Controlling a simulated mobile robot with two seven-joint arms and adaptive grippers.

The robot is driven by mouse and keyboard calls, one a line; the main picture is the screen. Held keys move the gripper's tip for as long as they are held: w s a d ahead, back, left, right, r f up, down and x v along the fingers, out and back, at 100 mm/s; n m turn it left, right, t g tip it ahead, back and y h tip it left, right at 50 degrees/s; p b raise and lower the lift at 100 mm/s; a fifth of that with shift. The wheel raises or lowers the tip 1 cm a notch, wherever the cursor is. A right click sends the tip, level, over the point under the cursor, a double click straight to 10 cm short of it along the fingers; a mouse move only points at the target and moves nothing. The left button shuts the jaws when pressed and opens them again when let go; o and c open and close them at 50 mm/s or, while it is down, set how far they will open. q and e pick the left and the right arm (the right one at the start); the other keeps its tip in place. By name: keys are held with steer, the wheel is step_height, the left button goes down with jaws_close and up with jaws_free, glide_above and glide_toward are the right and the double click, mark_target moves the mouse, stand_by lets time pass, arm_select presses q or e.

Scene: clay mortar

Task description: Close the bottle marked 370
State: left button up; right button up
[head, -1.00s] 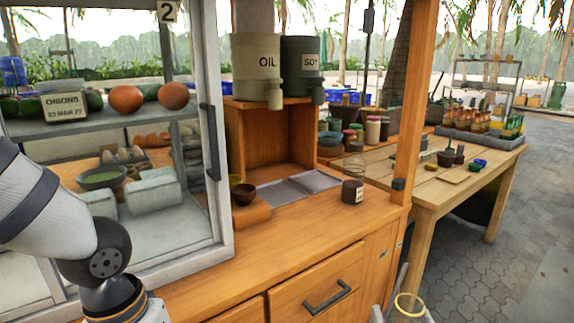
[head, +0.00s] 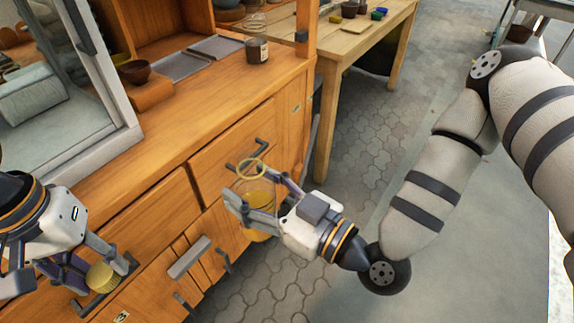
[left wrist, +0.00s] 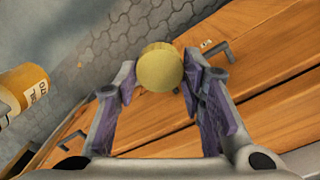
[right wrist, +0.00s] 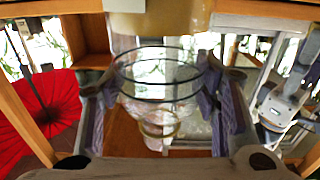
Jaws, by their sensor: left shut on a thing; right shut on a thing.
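My left gripper (head: 100,268) is shut on a round yellow-tan stopper (head: 103,279), which also shows between the fingers in the left wrist view (left wrist: 159,68). My right gripper (head: 256,206) is shut on a clear glass bottle (head: 258,193) with a yellow rim and yellow lower part. The bottle looks roughly upright with its mouth uncovered. The glass also fills the middle of the right wrist view (right wrist: 160,88). Stopper and bottle are apart.
Both grippers are in front of the wooden counter (head: 190,125), with its drawers and dark handles. A dark jar (head: 257,51) and brown bowl (head: 134,72) stand on top. A wooden table (head: 350,30) is behind. Paved floor (head: 350,150) to the right is clear.

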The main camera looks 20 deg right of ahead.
steer(key=shift+s+a+f+n+g+y, duration=0.1)
steer(key=shift+a+n+g+y, duration=0.5)
steer(key=shift+a+y, duration=0.3)
steer(key=shift+a, duration=0.1)
arm_select(q)
steer(key=w+d+r+m, duration=0.3)
steer(key=w+d+r, duration=0.4)
steer(key=d, duration=0.2)
steer(key=d+r+m, duration=0.1)
steer(key=d+r, duration=0.2)
steer(key=d, duration=0.1)
steer(key=s+d+r+m, duration=0.1)
steer(key=d+r, duration=0.2)
steer(key=d, duration=0.2)
steer(key=d+r+m, duration=0.1)
steer(key=d+r, duration=0.2)
steer(key=d, duration=0.1)
steer(key=shift+s+d+r+m+y, duration=0.2)
steer(key=shift+d+r+m+y, duration=0.1)
steer(key=shift+d+m+y, duration=0.1)
steer(key=shift+a, duration=0.1)
steer(key=shift+f, duration=0.1)
